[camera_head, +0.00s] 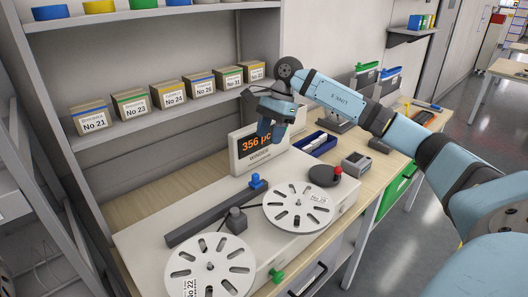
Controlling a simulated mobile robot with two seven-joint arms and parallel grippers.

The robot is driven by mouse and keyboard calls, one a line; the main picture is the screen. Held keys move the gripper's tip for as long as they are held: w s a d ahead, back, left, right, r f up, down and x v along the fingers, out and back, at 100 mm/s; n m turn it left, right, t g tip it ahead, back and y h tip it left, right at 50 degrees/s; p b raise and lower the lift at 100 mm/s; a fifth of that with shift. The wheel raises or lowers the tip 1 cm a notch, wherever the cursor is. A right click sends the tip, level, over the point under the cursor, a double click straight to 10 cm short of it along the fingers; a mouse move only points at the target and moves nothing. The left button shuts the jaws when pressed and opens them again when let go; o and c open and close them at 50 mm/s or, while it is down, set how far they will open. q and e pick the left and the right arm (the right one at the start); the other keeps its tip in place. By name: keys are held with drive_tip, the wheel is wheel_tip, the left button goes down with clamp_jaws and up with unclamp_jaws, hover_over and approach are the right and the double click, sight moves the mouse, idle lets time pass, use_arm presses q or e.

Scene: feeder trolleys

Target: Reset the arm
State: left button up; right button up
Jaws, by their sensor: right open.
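My right arm (340,97) reaches in from the right, above the bench. My right gripper (270,133) points down in front of the shelf, close to the upper edge of the counter display (243,147) as seen here. It is open and nothing shows between its fingers. Its fingers overlap the display in the picture, so I cannot tell the exact gap. My left gripper is not in view.
A white counting machine with two slotted reels (298,206) (210,268) lies on the bench. Labelled boxes (133,102) line the shelf behind. A blue tray (314,143), a small grey device (356,163) and green and blue bins (365,76) stand to the right.

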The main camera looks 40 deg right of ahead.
drive_tip(key=shift+v, duration=0.75)
